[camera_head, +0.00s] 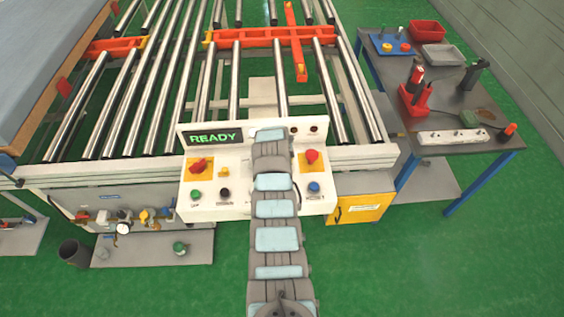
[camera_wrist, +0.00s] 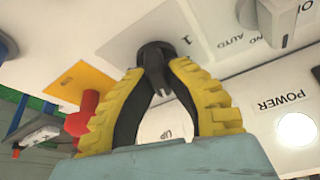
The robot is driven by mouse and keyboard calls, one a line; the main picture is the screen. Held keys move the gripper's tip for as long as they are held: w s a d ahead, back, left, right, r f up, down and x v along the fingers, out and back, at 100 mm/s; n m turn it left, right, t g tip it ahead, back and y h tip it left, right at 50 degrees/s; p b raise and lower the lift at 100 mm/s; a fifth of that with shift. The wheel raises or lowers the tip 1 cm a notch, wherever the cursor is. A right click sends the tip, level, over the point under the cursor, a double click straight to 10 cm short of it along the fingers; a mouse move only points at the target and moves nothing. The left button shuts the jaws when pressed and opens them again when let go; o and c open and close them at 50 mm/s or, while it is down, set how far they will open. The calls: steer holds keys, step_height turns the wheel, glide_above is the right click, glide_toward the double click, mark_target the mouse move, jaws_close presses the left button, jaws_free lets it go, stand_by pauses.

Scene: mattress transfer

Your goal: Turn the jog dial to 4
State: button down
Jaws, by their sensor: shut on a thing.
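The jog dial, a dark round knob (camera_wrist: 153,50), sits on the white control panel (camera_wrist: 110,50) in the wrist view. A printed "1" shows on the panel beside it. My gripper (camera_wrist: 157,68), with yellow ribbed fingers and dark inner pads, is closed with its tips together on the dial. The tips cover part of the dial, and I cannot tell which number it points to. In the head view my arm reaches over the middle of the control panel (camera_head: 232,170) and hides the dial and the gripper.
Close by are a red push button (camera_wrist: 82,115) on a yellow plate, a grey selector (camera_wrist: 284,22) and a white POWER lamp (camera_wrist: 297,130). A screen (camera_head: 213,138) reads READY. Rollers lie behind; a tool table (camera_head: 455,105) stands right.

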steer(key=m+b, duration=0.1)
steer(key=b, duration=0.1)
steer(key=m+h+b, duration=0.1)
steer(key=m+b, duration=0.1)
steer(key=shift+f, duration=0.4)
steer(key=m+b, duration=0.1)
steer(key=b, duration=0.1)
steer(key=shift+r+m+g+h+b, duration=0.2)
steer(key=shift+m+g+h+b, duration=0.1)
steer(key=shift+m+g+b, duration=0.1)
steer(key=shift+r+m, duration=0.1)
steer(key=shift+m, duration=0.2)
steer(key=c, duration=1)
jaws_free()
steer(key=shift+c, duration=0.2)
steer(key=shift+r, duration=0.1)
steer(key=shift+v, duration=0.85)
steer(key=v, duration=1)
